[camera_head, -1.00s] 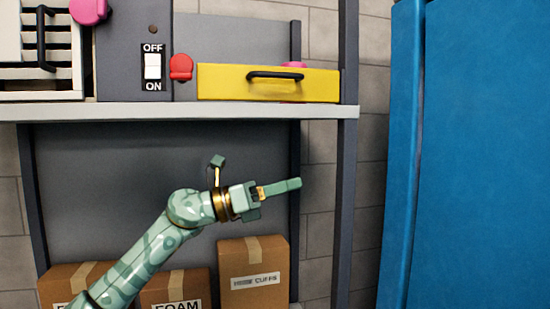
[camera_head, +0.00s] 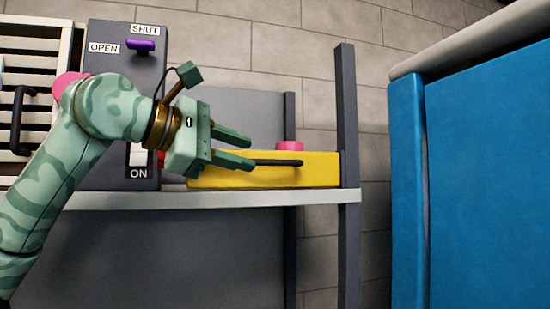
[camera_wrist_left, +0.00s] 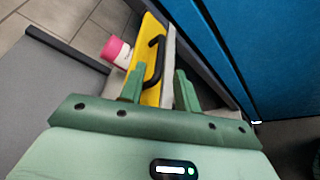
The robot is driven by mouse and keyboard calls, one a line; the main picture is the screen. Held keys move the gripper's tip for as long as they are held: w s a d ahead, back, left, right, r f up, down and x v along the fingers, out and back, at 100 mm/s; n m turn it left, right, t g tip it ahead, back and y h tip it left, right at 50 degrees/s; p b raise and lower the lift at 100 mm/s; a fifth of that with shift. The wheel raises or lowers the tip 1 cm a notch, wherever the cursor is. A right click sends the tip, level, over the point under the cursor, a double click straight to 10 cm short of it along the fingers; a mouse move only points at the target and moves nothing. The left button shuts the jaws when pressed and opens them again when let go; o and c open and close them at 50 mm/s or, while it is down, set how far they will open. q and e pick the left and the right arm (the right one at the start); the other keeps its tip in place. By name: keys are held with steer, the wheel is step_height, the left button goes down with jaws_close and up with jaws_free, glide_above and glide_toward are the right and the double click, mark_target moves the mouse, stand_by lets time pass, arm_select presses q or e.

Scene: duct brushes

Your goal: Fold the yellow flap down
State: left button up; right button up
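The yellow flap (camera_head: 315,175) stands upright along the front of the shelf, with a dark bar handle (camera_head: 285,163) on its face. In the left wrist view the flap (camera_wrist_left: 148,32) and its handle (camera_wrist_left: 155,60) are just beyond the fingertips. My left gripper (camera_head: 252,154) is open and empty, its fingers pointing right and covering the flap's upper left part. In the left wrist view the handle appears between the lines of the two fingers (camera_wrist_left: 158,80). I cannot tell if a finger touches it. My right gripper is not in view.
A pink cylinder (camera_head: 289,146) stands behind the flap. A dark switch panel (camera_head: 120,70) with a purple knob (camera_head: 140,46) and a slatted white unit (camera_head: 35,60) are at left. A dark post (camera_head: 347,120) and a blue cabinet (camera_head: 490,180) are at right.

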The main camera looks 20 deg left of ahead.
mark_target(270, 161)
arm_select(q)
steer(key=p+x, duration=0.1)
steer(key=x, duration=0.6)
steer(key=shift+r, duration=0.1)
steer(key=shift+w+d+p, duration=0.25)
steer(key=shift+w+p, duration=0.05)
steer(key=shift+w, duration=0.05)
jaws_close()
